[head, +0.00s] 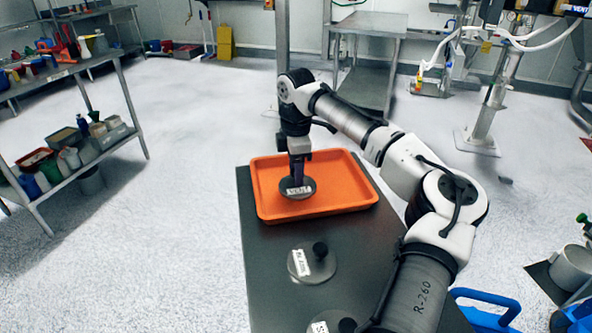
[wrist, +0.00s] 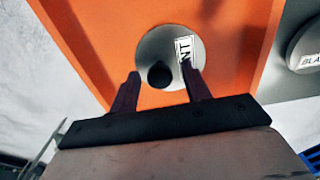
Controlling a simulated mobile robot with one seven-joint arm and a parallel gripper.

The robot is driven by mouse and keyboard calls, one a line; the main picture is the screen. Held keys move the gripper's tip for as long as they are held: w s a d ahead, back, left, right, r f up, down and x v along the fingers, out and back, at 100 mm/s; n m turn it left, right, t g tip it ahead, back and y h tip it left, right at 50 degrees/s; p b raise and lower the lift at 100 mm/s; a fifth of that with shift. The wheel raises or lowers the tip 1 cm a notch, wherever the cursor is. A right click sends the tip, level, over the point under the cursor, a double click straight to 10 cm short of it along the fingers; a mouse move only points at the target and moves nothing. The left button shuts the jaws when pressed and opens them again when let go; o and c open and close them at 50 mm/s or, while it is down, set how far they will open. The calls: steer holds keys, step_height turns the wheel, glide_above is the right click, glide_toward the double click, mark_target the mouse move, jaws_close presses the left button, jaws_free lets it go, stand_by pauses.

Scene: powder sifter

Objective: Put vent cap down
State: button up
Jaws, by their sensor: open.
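The vent cap (head: 297,189) is a grey disc with a white label. It lies flat in the orange tray (head: 345,203), left of the tray's middle. In the wrist view the cap (wrist: 190,50) shows its dark round knob and part of a label reading "NT". My gripper (head: 298,178) points down right over the cap. In the wrist view its two dark fingers (wrist: 163,82) are apart, with the knob between them and a gap on each side. The knob is hidden behind the gripper in the head view.
The tray sits at the far end of a dark tabletop (head: 262,275). Another labelled grey disc with a black knob (head: 312,263) lies nearer, and a third (head: 335,322) is partly cut off at the bottom. A metal shelf (head: 130,95) stands at left.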

step_height(320, 180, up, 12)
steer(key=shift+f, duration=0.2)
